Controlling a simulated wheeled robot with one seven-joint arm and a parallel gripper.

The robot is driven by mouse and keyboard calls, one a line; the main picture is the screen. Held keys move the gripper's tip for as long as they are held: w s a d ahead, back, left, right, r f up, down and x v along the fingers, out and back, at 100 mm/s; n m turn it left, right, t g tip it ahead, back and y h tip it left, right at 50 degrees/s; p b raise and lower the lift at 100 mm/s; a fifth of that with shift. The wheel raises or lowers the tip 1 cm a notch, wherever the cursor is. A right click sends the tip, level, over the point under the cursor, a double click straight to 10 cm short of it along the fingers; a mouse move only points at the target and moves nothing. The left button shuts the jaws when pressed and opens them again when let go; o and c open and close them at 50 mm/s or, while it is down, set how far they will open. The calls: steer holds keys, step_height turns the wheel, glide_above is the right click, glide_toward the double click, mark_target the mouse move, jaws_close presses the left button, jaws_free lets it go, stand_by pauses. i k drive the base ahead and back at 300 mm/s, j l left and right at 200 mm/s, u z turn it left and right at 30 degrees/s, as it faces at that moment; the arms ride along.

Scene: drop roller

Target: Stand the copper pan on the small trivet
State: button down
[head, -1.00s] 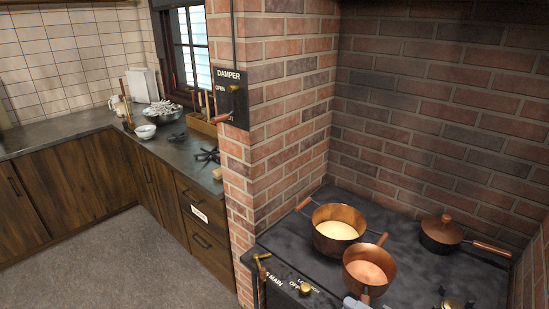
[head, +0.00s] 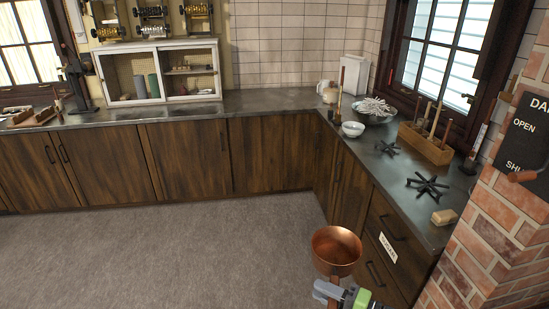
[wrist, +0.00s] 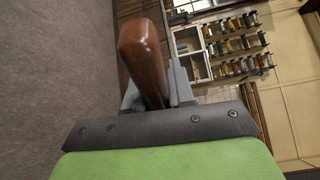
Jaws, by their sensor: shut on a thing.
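The copper pan (head: 336,251) hangs in the air in the lower right of the head view, in front of the counter drawers. Its open top shows and looks empty. My gripper (head: 330,291) is shut on its handle. In the wrist view the brown handle (wrist: 140,50) stands between my jaws (wrist: 158,100); the pan bowl is out of that view. Two black star-shaped trivets lie on the dark counter: the small trivet (head: 389,148) farther back and a larger trivet (head: 427,186) nearer. Both look bare.
A white bowl (head: 353,129), a dish of pale pieces (head: 375,108) and a wooden utensil box (head: 425,143) stand around the small trivet. A tan block (head: 444,217) lies near the counter's front end. The brick pillar (head: 494,220) bounds the right. The grey floor is clear.

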mark_target(374, 146)
steer(key=i+j, duration=0.15)
steer(key=i, duration=0.8)
steer(key=i+j+u, duration=0.1)
steer(key=i, duration=0.8)
